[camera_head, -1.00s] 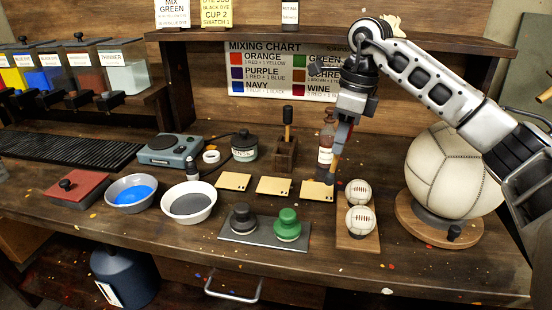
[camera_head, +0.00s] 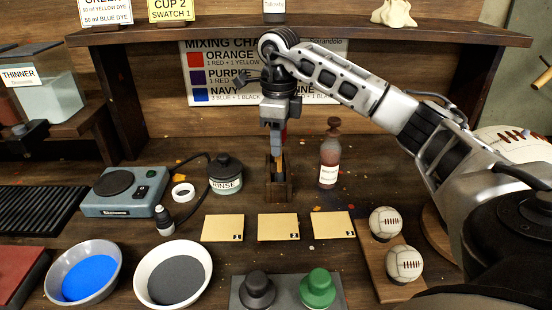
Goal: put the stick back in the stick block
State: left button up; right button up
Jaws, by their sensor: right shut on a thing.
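The wooden stick (camera_head: 279,161) shows as a thin orange-brown strip below the fingers of my right gripper (camera_head: 277,150). The fingers are shut on it and hide its upper part. The stick is upright, over or in the dark wooden stick block (camera_head: 278,190), which stands near the back of the bench. I cannot tell how deep the stick sits. My left gripper is out of view.
A brown bottle (camera_head: 329,158) stands close to the right of the block, and a rinse jar (camera_head: 226,174) stands to its left. Tan cards (camera_head: 278,227) lie in front. Two small balls on a board (camera_head: 376,262) are at right front.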

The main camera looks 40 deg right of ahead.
aim_at(278, 174)
jog(key=shift+f, duration=2.05)
jog(key=shift+f, duration=0.1)
jog(key=o, duration=1)
notch_tip(278, 174, up, 12)
jog(key=shift+r+p, duration=0.15)
jog(key=shift+p, duration=0.5)
